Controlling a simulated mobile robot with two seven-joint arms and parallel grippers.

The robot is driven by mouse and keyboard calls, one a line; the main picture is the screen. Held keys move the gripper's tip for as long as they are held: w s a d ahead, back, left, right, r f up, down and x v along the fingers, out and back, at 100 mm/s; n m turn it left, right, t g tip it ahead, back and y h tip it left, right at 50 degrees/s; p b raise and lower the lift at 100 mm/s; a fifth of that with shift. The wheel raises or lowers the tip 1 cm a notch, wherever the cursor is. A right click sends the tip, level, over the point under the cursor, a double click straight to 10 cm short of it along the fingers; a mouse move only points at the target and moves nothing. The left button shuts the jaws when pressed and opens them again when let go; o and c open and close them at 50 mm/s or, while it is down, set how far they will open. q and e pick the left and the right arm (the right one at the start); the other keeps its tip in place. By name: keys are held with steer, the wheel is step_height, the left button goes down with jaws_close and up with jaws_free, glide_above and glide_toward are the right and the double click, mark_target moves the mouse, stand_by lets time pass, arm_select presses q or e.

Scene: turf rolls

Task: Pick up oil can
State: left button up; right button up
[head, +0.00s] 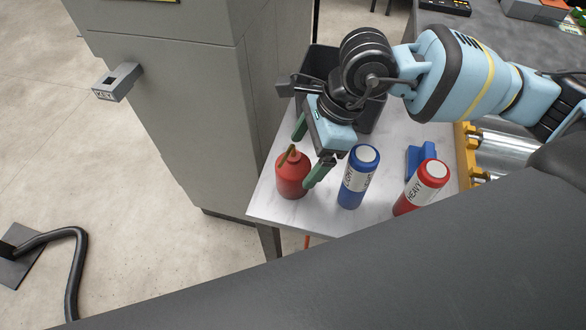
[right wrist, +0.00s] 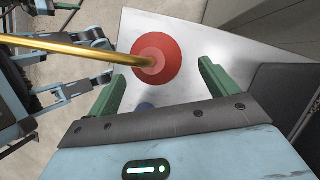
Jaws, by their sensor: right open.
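The oil can (head: 292,178) is a red rounded can with a thin brass spout, standing upright near the left edge of a small white table (head: 275,212). In the right wrist view the can (right wrist: 160,68) shows from above, its spout running off to the left. In the right wrist view the can lies ahead and between the fingers (right wrist: 160,85); no contact shows.
A blue bottle (head: 358,178) stands just right of the can, and a red bottle labelled HEAVY (head: 421,186) farther right. A blue object (head: 421,158) lies behind it. A dark bin (head: 317,62) stands at the back. A grey cabinet (head: 190,90) rises left of the table.

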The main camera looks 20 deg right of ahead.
mark_target(294, 159)
steer(key=x, duration=0.4)
steer(key=shift+s+a+r, duration=0.1)
steer(key=shift+a, duration=0.15)
steer(key=shift+a+f, duration=0.2)
steer(key=shift+f, duration=0.35)
steer(key=c, duration=1.4)
steer(key=shift+r, duration=0.1)
steer(key=shift+r, duration=0.75)
steer(key=shift+s+a+r, duration=0.15)
steer(key=shift+r, duration=0.35)
steer(key=shift+s+a+r, duration=0.1)
steer(key=shift+r, duration=0.4)
steer(key=shift+s+a+r+b, duration=0.15)
steer(key=shift+s+a+r, duration=0.1)
steer(key=shift+s+a, duration=1.55)
steer(key=shift+s+a+r+b, duration=0.15)
steer(key=shift+s+a+r, duration=0.05)
steer(key=shift+s+a, duration=1.6)
steer(key=shift+s+a+r+b, duration=0.15)
steer(key=shift+s+a+r, duration=0.1)
steer(key=shift+s+a, duration=1.55)
